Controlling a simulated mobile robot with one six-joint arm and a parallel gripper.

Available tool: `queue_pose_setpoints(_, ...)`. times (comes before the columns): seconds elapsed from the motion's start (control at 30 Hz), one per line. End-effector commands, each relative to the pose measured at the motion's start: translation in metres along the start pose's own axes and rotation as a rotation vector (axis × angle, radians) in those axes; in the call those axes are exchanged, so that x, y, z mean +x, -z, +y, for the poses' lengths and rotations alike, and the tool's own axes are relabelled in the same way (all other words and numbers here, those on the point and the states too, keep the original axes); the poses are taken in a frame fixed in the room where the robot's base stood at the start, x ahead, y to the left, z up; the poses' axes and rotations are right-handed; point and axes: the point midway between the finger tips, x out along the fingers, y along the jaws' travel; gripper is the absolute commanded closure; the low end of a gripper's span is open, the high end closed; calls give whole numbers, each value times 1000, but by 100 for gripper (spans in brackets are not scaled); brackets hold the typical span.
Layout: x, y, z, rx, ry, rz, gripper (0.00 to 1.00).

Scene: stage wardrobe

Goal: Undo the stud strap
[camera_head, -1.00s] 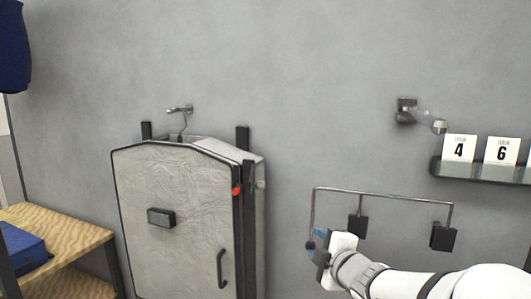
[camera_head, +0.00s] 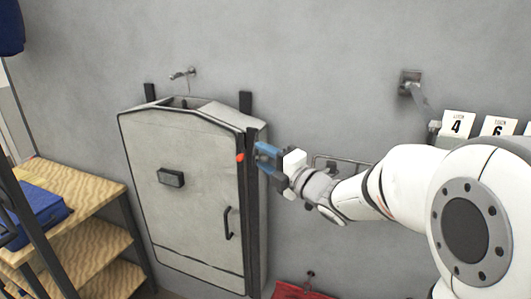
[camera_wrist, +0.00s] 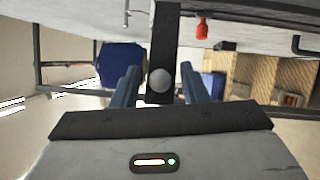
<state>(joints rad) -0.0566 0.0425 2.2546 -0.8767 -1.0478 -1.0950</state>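A black strap (camera_wrist: 163,35) with a round grey stud (camera_wrist: 159,80) shows in the wrist view. The stud lies between the two blue fingers of my gripper (camera_wrist: 158,70), which are apart with a gap on each side. In the head view, my gripper (camera_head: 264,158) is at the right edge of the pale cabinet (camera_head: 190,215), beside a red tab (camera_head: 240,157). The red tab also shows in the wrist view (camera_wrist: 202,28), right of the strap. The strap and stud cannot be made out in the head view. The cabinet door looks shut.
Wooden shelves (camera_head: 90,245) with a blue item (camera_head: 38,207) stand left of the cabinet. A wall bracket (camera_head: 410,83) and number cards (camera_head: 457,124) are at the right. A red item (camera_head: 300,290) hangs low on the wall. A hook (camera_head: 182,74) is above the cabinet.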

Motion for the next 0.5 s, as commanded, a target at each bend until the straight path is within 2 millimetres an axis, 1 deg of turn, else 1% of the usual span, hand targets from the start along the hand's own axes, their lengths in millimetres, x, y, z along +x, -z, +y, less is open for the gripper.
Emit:
queue_pose_setpoints(0.1,5,0,0,0,0,0,60)
queue_pose_setpoints(0.33,5,0,0,0,0,-1,61)
queue_pose_setpoints(0.5,5,0,0,0,0,0,75)
